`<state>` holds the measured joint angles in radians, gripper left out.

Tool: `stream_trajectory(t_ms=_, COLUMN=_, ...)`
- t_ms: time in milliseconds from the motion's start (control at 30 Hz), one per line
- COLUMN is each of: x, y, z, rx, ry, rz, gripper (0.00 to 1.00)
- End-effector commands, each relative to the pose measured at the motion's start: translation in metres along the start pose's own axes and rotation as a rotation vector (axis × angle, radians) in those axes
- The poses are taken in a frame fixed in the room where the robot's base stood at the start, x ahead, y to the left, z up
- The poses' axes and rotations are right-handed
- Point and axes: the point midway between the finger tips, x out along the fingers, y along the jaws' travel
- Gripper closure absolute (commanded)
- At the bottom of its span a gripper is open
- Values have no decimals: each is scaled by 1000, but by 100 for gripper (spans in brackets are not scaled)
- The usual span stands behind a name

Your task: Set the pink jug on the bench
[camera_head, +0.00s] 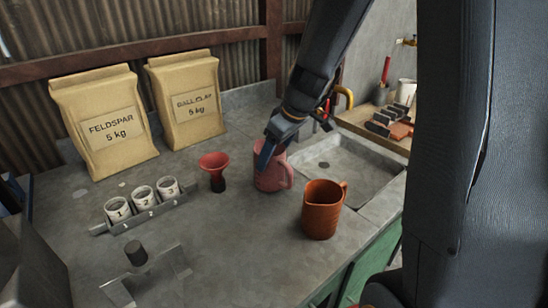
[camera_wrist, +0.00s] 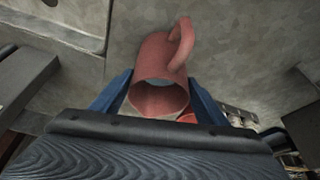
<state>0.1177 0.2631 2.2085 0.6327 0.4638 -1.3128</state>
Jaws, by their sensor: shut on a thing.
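The pink jug (camera_head: 271,170) is upright on or just above the grey bench (camera_head: 215,249), left of the sink; I cannot tell whether its base touches. Its handle points right in the head view. My gripper (camera_head: 273,150) reaches down from above and is shut on the pink jug. In the wrist view, the blue fingers of my gripper (camera_wrist: 158,98) flank the rim of the pink jug (camera_wrist: 160,62), with its open mouth toward the camera and its handle at the top. Part of the jug's upper side is hidden by a finger in the head view.
An orange jug (camera_head: 322,212) stands at the front right of the pink jug. A red funnel (camera_head: 214,166) stands close on its left. A rack of numbered cups (camera_head: 146,205) and two paper sacks (camera_head: 105,122) are further left. The sink (camera_head: 345,168) lies right. The front bench middle is clear.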

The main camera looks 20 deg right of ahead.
Motion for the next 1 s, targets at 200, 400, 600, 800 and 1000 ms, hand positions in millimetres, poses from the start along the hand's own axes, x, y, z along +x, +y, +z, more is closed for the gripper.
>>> stream_trajectory(t_ms=200, x=11, y=0, z=5, rx=0, ry=0, rz=2, gripper=87)
stream_trajectory(t_ms=400, x=11, y=0, z=4, rx=0, ry=1, rz=2, gripper=87)
stream_trajectory(t_ms=600, x=14, y=0, z=6, rx=1, ry=-1, rz=0, gripper=24)
stream_trajectory(t_ms=800, x=14, y=0, z=6, rx=0, ry=0, rz=0, gripper=14)
stream_trajectory(t_ms=1000, x=12, y=0, z=6, rx=0, ry=0, rz=0, gripper=14)
